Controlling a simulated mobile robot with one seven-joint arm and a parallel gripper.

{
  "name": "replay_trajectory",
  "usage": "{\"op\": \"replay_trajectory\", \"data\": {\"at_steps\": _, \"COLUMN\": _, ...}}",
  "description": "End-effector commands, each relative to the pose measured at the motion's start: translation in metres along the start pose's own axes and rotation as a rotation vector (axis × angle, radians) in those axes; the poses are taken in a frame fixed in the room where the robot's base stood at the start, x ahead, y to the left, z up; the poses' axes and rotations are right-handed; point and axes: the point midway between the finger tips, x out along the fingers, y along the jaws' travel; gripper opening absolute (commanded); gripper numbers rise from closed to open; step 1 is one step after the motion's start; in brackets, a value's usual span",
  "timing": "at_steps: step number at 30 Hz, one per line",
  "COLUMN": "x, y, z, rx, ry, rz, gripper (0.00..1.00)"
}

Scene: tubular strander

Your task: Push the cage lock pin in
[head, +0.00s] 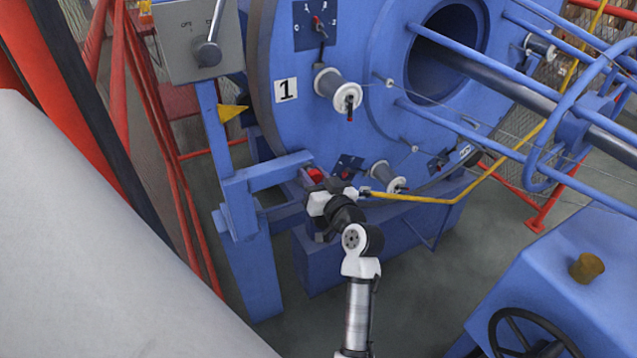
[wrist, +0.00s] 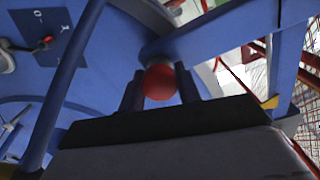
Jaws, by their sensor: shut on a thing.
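The cage lock pin shows as a round red knob (wrist: 159,82) in the wrist view, at the end of a blue bracket arm. My gripper (wrist: 160,90) has its two dark fingers on either side of the knob and is shut on it. In the head view my gripper (head: 319,190) is low at the centre, by the end of the blue bracket (head: 268,172). A red part of the pin (head: 315,175) shows just beyond it. The pin's shaft and its hole are hidden, so I cannot tell how deep it sits.
The large blue cage disc (head: 290,125), marked 1, stands behind the bracket with spools (head: 335,88) on it. A grey lever box (head: 193,40) is at upper left. A yellow bar (head: 430,199) runs right of my gripper. A blue machine with a handwheel (head: 530,335) is at lower right.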

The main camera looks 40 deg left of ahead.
Motion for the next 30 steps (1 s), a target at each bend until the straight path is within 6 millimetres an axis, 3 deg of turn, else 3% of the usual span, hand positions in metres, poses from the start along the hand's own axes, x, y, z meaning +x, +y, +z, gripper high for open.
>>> {"op": "replay_trajectory", "data": {"at_steps": 5, "x": 0.001, "y": 0.000, "z": -0.002, "rx": -0.002, "ry": 0.005, "rz": 0.001, "gripper": 0.00}}
{"op": "replay_trajectory", "data": {"at_steps": 6, "x": 0.001, "y": 0.000, "z": -0.003, "rx": -0.002, "ry": 0.005, "rz": 0.001, "gripper": 0.36}}
{"op": "replay_trajectory", "data": {"at_steps": 11, "x": 0.001, "y": 0.000, "z": -0.002, "rx": -0.001, "ry": 0.004, "rz": 0.001, "gripper": 0.55}}
{"op": "replay_trajectory", "data": {"at_steps": 22, "x": -0.006, "y": 0.001, "z": -0.001, "rx": -0.001, "ry": 0.003, "rz": 0.002, "gripper": 0.55}}
{"op": "replay_trajectory", "data": {"at_steps": 26, "x": -0.026, "y": 0.001, "z": 0.001, "rx": -0.001, "ry": 0.004, "rz": 0.003, "gripper": 0.55}}
{"op": "replay_trajectory", "data": {"at_steps": 30, "x": -0.059, "y": 0.002, "z": 0.001, "rx": -0.001, "ry": 0.004, "rz": 0.005, "gripper": 0.55}}
